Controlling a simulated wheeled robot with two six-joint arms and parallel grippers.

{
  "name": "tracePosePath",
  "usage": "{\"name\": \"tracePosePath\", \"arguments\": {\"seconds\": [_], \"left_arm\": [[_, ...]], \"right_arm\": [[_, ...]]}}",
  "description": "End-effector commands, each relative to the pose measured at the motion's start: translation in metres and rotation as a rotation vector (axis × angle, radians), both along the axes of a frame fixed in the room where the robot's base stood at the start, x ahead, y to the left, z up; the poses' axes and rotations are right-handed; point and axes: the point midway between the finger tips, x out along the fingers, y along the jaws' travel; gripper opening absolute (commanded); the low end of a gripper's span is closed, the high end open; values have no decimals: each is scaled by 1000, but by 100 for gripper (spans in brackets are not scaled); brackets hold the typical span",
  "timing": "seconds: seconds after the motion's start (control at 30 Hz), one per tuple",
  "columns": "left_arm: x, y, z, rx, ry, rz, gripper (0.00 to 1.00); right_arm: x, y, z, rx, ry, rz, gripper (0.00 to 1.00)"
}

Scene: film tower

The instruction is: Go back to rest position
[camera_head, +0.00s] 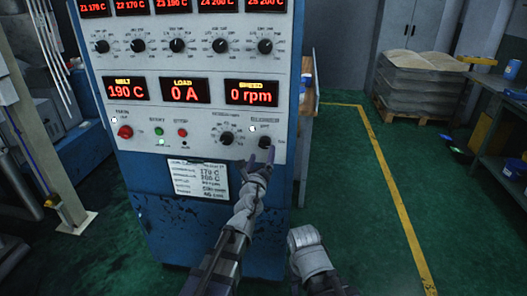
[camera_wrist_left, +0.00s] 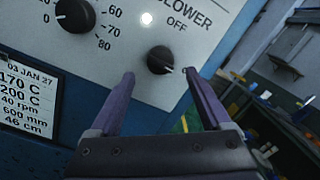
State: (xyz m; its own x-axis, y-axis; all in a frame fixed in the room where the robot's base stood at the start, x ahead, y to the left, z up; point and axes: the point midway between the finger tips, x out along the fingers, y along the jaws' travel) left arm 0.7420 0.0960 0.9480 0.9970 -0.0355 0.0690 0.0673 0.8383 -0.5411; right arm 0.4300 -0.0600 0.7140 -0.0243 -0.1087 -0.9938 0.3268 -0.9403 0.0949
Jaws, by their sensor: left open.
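My left gripper (camera_head: 262,157) is in front of the lower right of the control panel (camera_head: 195,112). It is open and empty, with its two purple fingers pointing at the black blower knob (camera_head: 265,143). In the left wrist view the fingers (camera_wrist_left: 158,76) stand apart, with the blower knob (camera_wrist_left: 160,60) showing just beyond and between their tips. I cannot tell whether a finger touches it. The knob's white mark points right, below the word OFF. Part of my right arm (camera_head: 308,255) shows at the bottom of the head view, but its gripper does not.
The blue cabinet (camera_head: 160,235) carries a settings sheet (camera_head: 198,179). Displays read melt 190 C, load 0 A and speed 0 rpm. A pallet with sacks (camera_head: 420,85) stands behind, and a workbench (camera_head: 500,95) at right. Green floor (camera_head: 350,190) is clear right of the cabinet.

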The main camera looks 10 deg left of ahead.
Motion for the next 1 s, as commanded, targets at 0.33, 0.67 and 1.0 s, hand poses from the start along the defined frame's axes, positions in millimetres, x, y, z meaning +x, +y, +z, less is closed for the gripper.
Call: {"name": "tracePosePath", "arguments": {"seconds": [0.33,0.67,1.0], "left_arm": [[-31,1,-2,0,1,-1,82],[-34,11,3,-139,-22,58,82],[-82,81,-56,-975,10,540,82]], "right_arm": [[0,0,-2,0,0,0,50],[0,0,-2,0,0,0,50],[0,0,-2,0,0,0,50]]}}
